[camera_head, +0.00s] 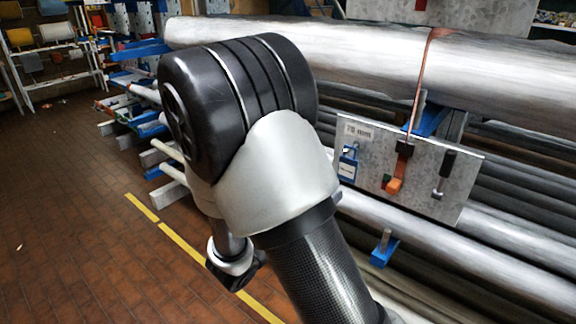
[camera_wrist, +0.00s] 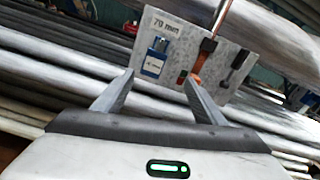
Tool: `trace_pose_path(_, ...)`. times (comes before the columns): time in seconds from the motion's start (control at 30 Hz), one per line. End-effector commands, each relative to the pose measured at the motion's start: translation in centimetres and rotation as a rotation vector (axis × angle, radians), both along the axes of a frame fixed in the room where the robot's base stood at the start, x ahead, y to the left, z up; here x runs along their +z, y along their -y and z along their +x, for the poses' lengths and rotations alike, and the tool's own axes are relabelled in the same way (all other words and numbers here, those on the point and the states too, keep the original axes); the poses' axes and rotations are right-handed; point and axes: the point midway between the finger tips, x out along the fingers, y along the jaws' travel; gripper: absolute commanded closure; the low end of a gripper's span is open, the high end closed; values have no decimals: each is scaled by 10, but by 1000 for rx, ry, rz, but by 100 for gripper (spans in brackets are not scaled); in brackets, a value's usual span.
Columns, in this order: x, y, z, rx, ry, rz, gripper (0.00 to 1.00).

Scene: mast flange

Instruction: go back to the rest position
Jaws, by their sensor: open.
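My gripper (camera_wrist: 160,98) shows in the wrist view with its two grey fingers spread apart and nothing between them. Ahead of the fingers is a grey panel (camera_wrist: 180,30) marked "70 mm", with a blue padlock-like tag (camera_wrist: 155,57), an orange-handled piece (camera_wrist: 195,70) and a black-handled tool (camera_wrist: 236,65). The panel also shows in the head view (camera_head: 420,185), to the right of my raised arm. In the head view my arm's large black joint fills the middle, and I cannot make out the gripper fingers there.
Long metal pipes (camera_head: 470,60) lie on a rack with blue supports at the right. A small blue block (camera_head: 384,249) sits below the panel. Shelving (camera_head: 50,55) stands at the back left.

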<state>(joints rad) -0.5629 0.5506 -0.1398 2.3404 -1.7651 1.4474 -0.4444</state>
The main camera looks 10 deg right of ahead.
Motion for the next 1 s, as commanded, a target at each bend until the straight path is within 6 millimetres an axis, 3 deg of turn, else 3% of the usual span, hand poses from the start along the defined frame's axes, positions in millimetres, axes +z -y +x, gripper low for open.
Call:
trace_pose_path(0.17, 17, 24, -21, -115, 57, 108, 35)
trace_pose_path(0.27, 34, 55, -58, -296, 153, 291, 35)
trace_pose_path(0.33, 42, 73, -93, -454, 246, 459, 35)
trace_pose_path(0.47, 47, 80, -153, -733, 444, 800, 35)
trace_pose_path(0.6, 52, 56, -197, -996, 676, 1178, 35)
trace_pose_path(0.7, 64, 26, -212, -1154, 848, 1456, 35)
trace_pose_path(0.9, 105, -29, -216, -1357, 1115, 1920, 35)
trace_pose_path(1.0, 121, -45, -215, -1407, 1185, 2058, 35)
